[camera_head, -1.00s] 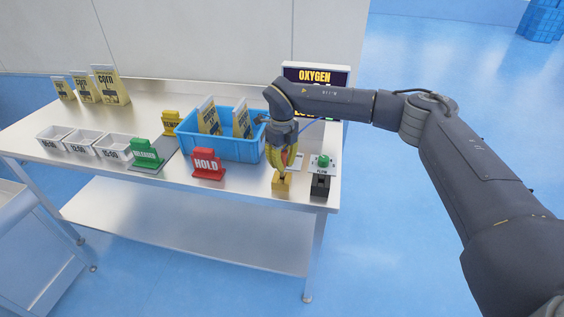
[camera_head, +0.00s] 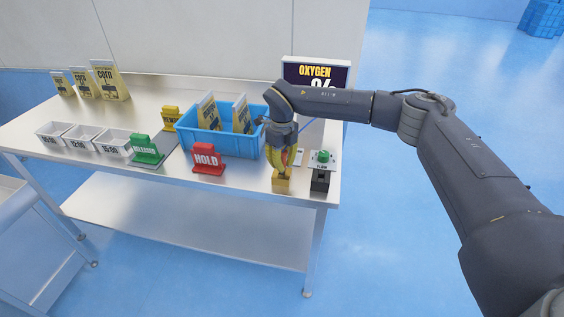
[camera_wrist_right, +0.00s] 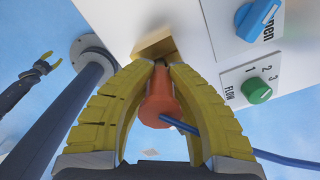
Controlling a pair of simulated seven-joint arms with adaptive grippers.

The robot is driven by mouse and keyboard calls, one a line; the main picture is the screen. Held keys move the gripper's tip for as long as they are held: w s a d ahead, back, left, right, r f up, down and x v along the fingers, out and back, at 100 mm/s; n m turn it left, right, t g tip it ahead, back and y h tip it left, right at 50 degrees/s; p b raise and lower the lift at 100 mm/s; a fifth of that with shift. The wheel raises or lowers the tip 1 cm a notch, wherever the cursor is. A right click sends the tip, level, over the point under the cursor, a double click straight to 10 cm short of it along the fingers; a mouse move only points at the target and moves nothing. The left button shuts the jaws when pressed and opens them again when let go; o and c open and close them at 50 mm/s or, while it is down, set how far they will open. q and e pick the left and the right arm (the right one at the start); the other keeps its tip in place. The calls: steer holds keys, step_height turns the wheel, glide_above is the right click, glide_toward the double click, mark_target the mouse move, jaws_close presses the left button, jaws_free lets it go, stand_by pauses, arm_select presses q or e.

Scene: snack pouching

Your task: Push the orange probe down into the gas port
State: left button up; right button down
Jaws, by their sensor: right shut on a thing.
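My right gripper (camera_head: 283,173) is shut on the orange probe (camera_wrist_right: 158,102), which has a blue hose running off it in the wrist view. The yellow gas port block (camera_head: 282,184) stands at the table's front right. It also shows just beyond the fingertips in the wrist view (camera_wrist_right: 155,44). The fingertips are at the block's top. How deep the probe tip sits is hidden by the fingers. My left gripper (camera_wrist_right: 46,62) shows small at the left of the wrist view, its yellow fingers apart and empty, far from the port.
A flow switch box with a green knob (camera_head: 323,156) stands close right of the port. A red HOLD sign (camera_head: 207,158) and a blue crate (camera_head: 229,145) with pouches are to the left. The OXYGEN display (camera_head: 316,70) is behind, partly covered by my arm.

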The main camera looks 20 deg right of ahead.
steer(key=shift+f, duration=0.55)
steer(key=c, duration=1.3)
jaws_free()
steer(key=shift+r, duration=0.1)
step_height(320, 180, up, 12)
steer(key=shift+f, duration=0.1)
